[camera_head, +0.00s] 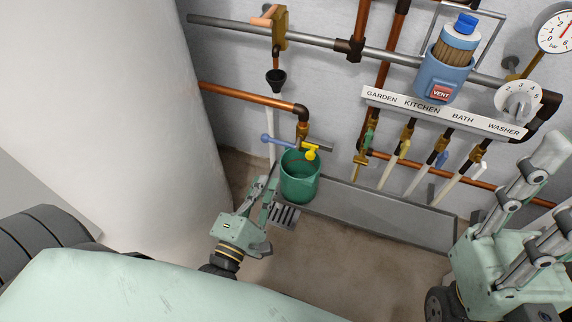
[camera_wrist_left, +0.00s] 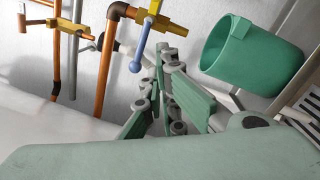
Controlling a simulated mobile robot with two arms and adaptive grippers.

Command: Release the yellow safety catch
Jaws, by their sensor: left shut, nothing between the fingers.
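A small yellow catch (camera_head: 311,152) sits on the brass tap above the green bucket (camera_head: 300,180). The tap has a blue lever (camera_head: 268,138) pointing left. In the left wrist view the brass tap (camera_wrist_left: 158,18) and its blue lever (camera_wrist_left: 141,46) are at the top; I cannot clearly tell the catch from the brass there. My left gripper (camera_head: 271,178) is shut and empty, beside the left side of the bucket and below the lever. Its fingers (camera_wrist_left: 170,90) show in the wrist view, apart from the tap. My right gripper (camera_head: 562,185) is open at the right edge, partly out of view, far from the tap.
A large white cylinder (camera_head: 100,90) fills the left. Copper pipes and several small valves hang under a label strip (camera_head: 440,112). A blue vent container (camera_head: 443,75), a dial (camera_head: 518,98) and a gauge (camera_head: 557,32) are right. A grey trough (camera_head: 385,210) runs along the wall's foot.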

